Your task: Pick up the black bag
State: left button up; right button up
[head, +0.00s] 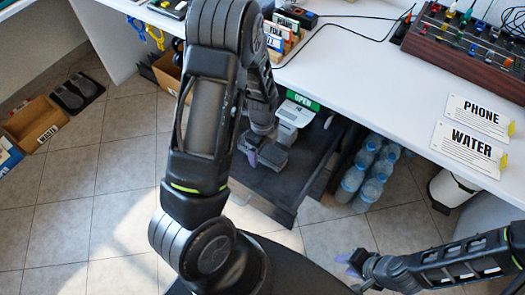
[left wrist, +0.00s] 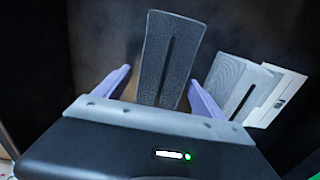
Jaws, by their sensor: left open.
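No thing is plainly a black bag; I cannot tell whether one lies among the dark items. My left gripper (head: 256,150) reaches down into a dark open drawer (head: 283,210) under the white table. In the left wrist view its purple fingers (left wrist: 159,82) are open, on either side of a dark grey textured piece with a black slot (left wrist: 167,45). I cannot tell whether they touch it. A lighter grey slotted piece (left wrist: 230,85) and a white item (left wrist: 280,98) are to the right. My right gripper (head: 358,262) is low at the right, its jaws unclear.
Water bottles (head: 370,170) stand right of the drawer. The white table (head: 345,65) above holds PHONE (head: 478,117) and WATER (head: 470,147) signs and a control box (head: 470,45).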

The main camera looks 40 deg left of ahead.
dwell(0.4)
pick_arm(q)
jog(key=c, duration=1.6)
jog(key=shift+r, duration=0.15)
notch_tip(320, 180, up, 10)
jog(key=shift+f+p, duration=0.1)
jog(key=shift+p, duration=0.75)
